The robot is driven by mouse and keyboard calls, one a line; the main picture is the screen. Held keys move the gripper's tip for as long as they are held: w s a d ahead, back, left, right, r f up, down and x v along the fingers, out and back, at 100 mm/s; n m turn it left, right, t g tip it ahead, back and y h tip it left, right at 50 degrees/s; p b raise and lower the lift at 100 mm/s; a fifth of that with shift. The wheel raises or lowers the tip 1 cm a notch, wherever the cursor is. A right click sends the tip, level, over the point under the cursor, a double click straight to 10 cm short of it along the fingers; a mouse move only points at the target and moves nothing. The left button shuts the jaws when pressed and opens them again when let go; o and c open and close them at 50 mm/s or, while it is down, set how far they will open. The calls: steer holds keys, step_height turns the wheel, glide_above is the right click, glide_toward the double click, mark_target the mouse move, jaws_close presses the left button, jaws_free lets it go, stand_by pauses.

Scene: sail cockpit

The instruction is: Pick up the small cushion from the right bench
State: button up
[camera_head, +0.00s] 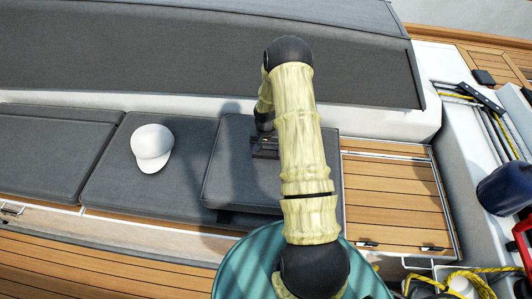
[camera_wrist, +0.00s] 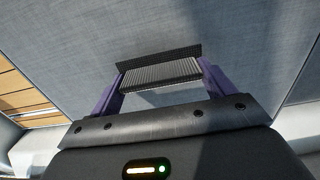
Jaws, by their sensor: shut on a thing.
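The small cushion (camera_head: 236,178) is a dark grey square on the right part of the bench, next to the wooden panel. My arm hides part of it. My gripper (camera_head: 264,150) is at the cushion's upper middle, with its jaws shut on the cushion's fabric. In the wrist view the gripper's ridged dark pads (camera_wrist: 160,72) are close together against the grey fabric of the cushion (camera_wrist: 235,45). The pinched fabric between the pads is hard to make out. I cannot tell whether the cushion's underside touches the bench.
A white cap (camera_head: 152,147) lies on the long grey bench cushion (camera_head: 110,185) to the left. A slatted wooden panel (camera_head: 395,205) is to the right. A grey backrest (camera_head: 180,50) rises behind. Yellow rope (camera_head: 455,280) and a dark blue fender (camera_head: 503,190) are at far right.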

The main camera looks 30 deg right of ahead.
step_height(320, 180, up, 9)
steer(key=shift+f+b, duration=0.1)
steer(key=shift+b, duration=0.5)
